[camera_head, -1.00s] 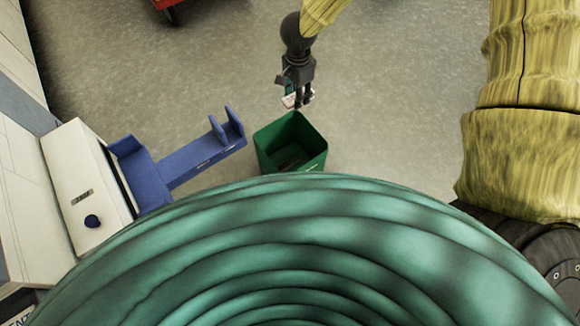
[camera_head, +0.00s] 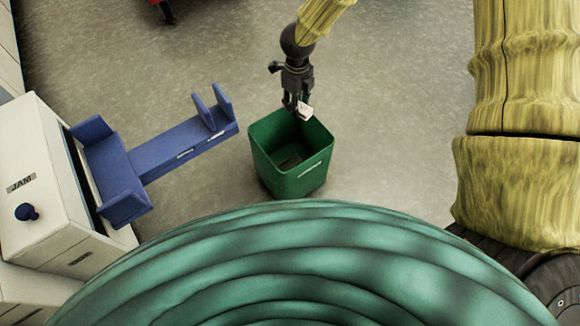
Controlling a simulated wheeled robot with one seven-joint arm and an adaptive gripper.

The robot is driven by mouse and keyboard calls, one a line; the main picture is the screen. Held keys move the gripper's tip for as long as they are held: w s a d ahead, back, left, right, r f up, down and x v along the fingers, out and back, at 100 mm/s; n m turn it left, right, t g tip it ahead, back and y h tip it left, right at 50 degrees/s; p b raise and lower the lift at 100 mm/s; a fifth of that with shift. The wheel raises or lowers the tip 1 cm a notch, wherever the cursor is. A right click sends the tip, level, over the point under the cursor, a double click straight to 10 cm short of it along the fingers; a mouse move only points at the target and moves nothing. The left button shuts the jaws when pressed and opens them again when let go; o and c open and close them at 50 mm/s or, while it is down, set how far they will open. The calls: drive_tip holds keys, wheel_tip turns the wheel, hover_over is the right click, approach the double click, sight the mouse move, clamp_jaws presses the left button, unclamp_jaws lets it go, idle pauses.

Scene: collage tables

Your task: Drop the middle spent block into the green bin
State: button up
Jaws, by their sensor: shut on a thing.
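My gripper (camera_head: 295,106) points down at the far rim of the green bin (camera_head: 300,184). It is shut on a small white block (camera_head: 305,110), which shows beside the fingertips, over the bin's opening in the picture. I cannot tell its exact height above the rim. The bin stands upright on the floor with its top open. Something dark lies at the bottom inside, too dim to make out.
A blue bracket-like tray (camera_head: 160,158) sticks out from a white box marked JAM (camera_head: 40,205) with a dark blue knob (camera_head: 27,212), left of the bin. Grey floor (camera_head: 400,120) lies clear behind and right of the bin. A red object (camera_head: 158,3) is at the far top edge.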

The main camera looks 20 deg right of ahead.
drive_tip(key=shift+w+f+m+b, duration=0.2)
drive_tip(key=shift+f+m+b, duration=0.35)
drive_tip(key=shift+f, duration=0.15)
drive_tip(key=shift+w+f+m+b, duration=0.15)
drive_tip(key=shift+f+m+b, duration=0.25)
drive_tip(key=shift+f+m, duration=0.2)
wheel_tip(320, 180, down, 6)
drive_tip(key=b, duration=0.5)
drive_tip(key=shift+b, duration=0.35)
drive_tip(key=shift+r, duration=0.1)
drive_tip(key=o, duration=0.9)
wheel_tip(320, 180, up, 12)
